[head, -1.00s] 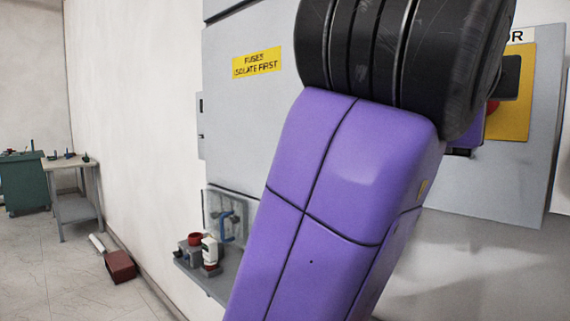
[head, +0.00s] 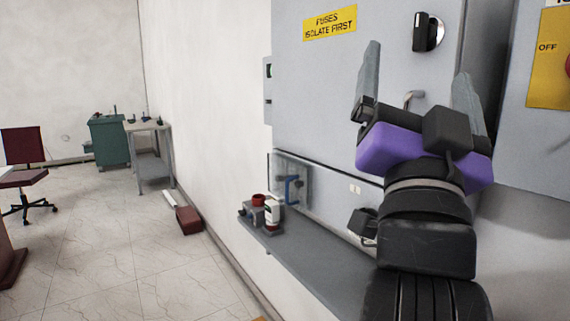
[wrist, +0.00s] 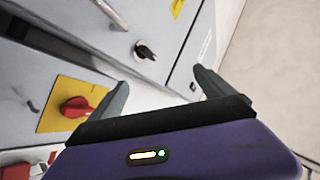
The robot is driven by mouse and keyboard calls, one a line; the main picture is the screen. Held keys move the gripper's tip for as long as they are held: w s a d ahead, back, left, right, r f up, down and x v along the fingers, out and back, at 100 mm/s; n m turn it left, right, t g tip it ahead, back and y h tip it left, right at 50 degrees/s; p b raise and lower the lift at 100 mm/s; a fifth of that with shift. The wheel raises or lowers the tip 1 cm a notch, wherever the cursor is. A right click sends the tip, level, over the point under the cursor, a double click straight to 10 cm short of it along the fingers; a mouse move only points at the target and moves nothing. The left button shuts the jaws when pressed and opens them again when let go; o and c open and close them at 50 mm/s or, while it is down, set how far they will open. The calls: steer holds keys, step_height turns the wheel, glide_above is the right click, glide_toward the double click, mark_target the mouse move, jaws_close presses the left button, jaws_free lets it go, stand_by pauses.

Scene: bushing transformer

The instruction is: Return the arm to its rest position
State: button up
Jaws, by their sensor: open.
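My gripper (head: 418,98) is at the right of the head view, with its two grey fingers spread wide and pointing up. Nothing is between them. It stands in front of the grey cabinet (head: 310,85), which carries a yellow "FUSES ISOLATE FIRST" label (head: 330,22) and a black rotary knob (head: 429,32). In the wrist view my gripper (wrist: 160,88) is also open and empty, with the cabinet front and the black knob (wrist: 145,51) beyond it. Whether a finger touches the cabinet cannot be told.
A yellow plate with a red switch (wrist: 75,106) is at the wrist view's left. Open tiled floor (head: 120,240) lies left.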

steer(key=s+a+f+n+g+y, duration=0.1)
steer(key=s+f+n+y, duration=0.25)
steer(key=f, duration=0.65)
steer(key=s+a+f+n+y, duration=0.1)
steer(key=s+f+n+y, duration=0.1)
steer(key=f+n+y, duration=0.5)
steer(key=s+f+n+g+y, duration=0.1)
steer(key=s+f+n+y, duration=0.1)
steer(key=f, duration=1)
steer(key=s+d+f+m+g+h+p, duration=0.1)
steer(key=s+d+f+m+g+h, duration=0.1)
steer(key=s+f, duration=0.8)
steer(key=s+d+f+m+g+h+p, duration=0.1)
steer(key=s+d+f+g, duration=0.4)
steer(key=s+f, duration=0.6)
steer(key=s+m+g+h, duration=0.1)
steer(key=s, duration=0.5)
steer(key=shift+s, duration=0.15)
